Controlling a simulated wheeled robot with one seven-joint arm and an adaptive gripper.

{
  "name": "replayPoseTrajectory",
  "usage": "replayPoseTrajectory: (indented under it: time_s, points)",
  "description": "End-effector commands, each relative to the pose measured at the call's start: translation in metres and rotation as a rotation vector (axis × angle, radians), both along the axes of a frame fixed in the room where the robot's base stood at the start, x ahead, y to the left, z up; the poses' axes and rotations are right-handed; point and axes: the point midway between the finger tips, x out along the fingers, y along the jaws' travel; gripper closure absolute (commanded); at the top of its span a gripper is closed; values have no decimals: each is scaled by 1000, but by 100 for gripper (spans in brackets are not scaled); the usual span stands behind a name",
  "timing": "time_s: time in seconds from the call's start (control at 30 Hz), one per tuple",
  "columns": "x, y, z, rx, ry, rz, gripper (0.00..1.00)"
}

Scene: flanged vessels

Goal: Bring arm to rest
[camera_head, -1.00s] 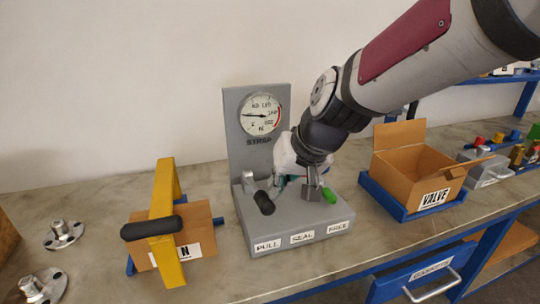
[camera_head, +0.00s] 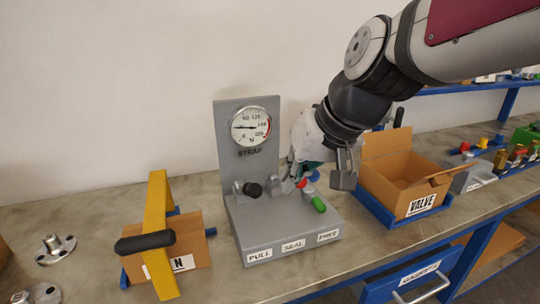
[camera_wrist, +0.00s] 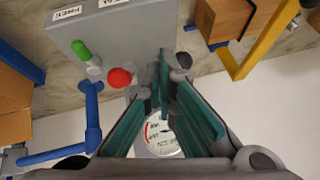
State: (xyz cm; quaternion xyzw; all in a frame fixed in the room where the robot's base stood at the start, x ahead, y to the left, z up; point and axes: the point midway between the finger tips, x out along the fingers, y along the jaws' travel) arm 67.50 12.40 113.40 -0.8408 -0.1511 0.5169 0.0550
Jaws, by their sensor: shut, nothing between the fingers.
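My gripper (camera_head: 292,176) is shut and empty at the end of my arm, which reaches in from the upper right. It is in front of the grey strapping station (camera_head: 245,225), near its red knob (camera_head: 302,183). In the head view I cannot tell whether it touches the station. The wrist view shows the teal-padded fingers (camera_wrist: 163,70) drawn together, with the red knob (camera_wrist: 120,78) and green handle (camera_wrist: 81,50) to their left. The station also has a black knob (camera_head: 253,189), a dial gauge (camera_head: 251,127) and PULL, SEAL and FREE labels.
A brown carton with a yellow band (camera_head: 159,220) and black handle stands left. An open VALVE box (camera_head: 380,178) in a blue tray (camera_head: 403,217) is close right of my gripper. Metal flanges (camera_head: 55,248) lie far left. Open space is above the bench.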

Motion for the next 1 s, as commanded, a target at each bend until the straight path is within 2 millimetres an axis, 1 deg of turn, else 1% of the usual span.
replayPoseTrajectory:
  time_s: [0.5,0.57,0.6,0.67,0.77,0.8,0.87,0.9,1.0]
  points:
    - [0,0,0,0,0,0,100]
    - [-3,-2,2,-4,0,-2,100]
    - [-8,-6,4,-9,-1,-5,100]
    - [-21,-14,8,-24,3,-12,100]
    - [-56,-38,17,-65,16,-36,100]
    - [-73,-49,20,-86,24,-50,100]
    - [-99,-65,23,-120,36,-72,100]
    - [-116,-76,24,-141,44,-89,100]
    - [-154,-98,24,-194,65,-127,100]
